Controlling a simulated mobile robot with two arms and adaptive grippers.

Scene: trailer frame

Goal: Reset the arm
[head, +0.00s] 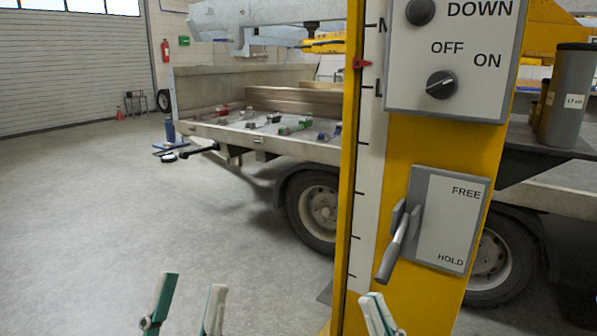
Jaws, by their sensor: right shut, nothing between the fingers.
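A yellow post (420,200) stands close in front, right of centre. On it is a FREE/HOLD plate (452,222) with a grey lever (392,250), whose handle points down, its end level with HOLD. Above is a grey control box (450,50) with an OFF/ON knob (441,85) and a second knob beside DOWN. A red pointer (362,64) sits high on the white scale strip (368,180). My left gripper (188,296) is open and empty at the bottom edge, left of the post. My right gripper (378,312) is shut and empty, below the lever and apart from it.
A flatbed trailer (250,139) with several small items on its bed stands behind the post. A dark shelf (540,138) at right holds a grey cylinder (566,100). A fire extinguisher (165,51) hangs on the far wall. The floor (110,220) at left is clear.

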